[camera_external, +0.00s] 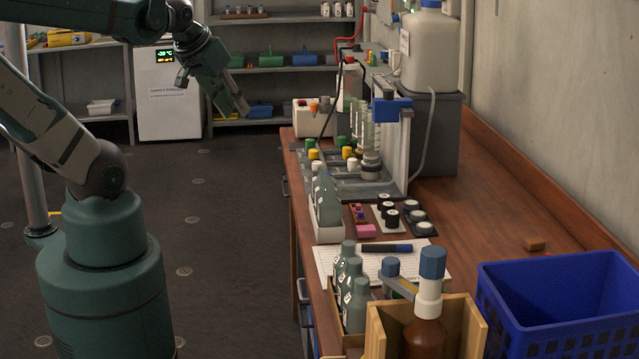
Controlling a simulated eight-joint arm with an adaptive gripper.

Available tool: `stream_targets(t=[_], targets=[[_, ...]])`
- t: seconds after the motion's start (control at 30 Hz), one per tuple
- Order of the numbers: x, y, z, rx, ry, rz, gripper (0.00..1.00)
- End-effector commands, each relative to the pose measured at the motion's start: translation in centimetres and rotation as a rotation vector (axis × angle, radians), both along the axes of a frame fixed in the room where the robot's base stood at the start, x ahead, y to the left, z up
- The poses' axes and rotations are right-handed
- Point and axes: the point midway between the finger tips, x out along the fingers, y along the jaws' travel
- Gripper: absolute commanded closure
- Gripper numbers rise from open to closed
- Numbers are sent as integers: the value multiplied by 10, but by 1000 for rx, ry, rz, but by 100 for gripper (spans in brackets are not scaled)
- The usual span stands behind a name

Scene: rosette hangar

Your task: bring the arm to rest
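My gripper (236,106) is at the end of my teal arm, upper left of centre in the external view. It points down and to the right, in the air over the dark floor and left of the wooden bench (480,222). It looks apart from everything around it. The fingers are small and seen from the side, so I cannot tell whether they are open or shut. I see no object hanging from it.
The bench holds a filter rack (397,140), a large white jug (430,50), several grey-green bottles (327,200), a brown bottle (425,335) and a blue crate (560,295). Shelves (290,71) and a white cabinet (168,95) stand behind. The floor (225,230) between my base and the bench is clear.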

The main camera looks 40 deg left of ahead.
Motion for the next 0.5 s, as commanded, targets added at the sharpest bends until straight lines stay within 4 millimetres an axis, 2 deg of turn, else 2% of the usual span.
stream_targets(t=[0.17, 0.5], targets=[[0, 0, -3, 0, 0, 0, 77], [0, 0, -27, 1, 0, -1, 77]])
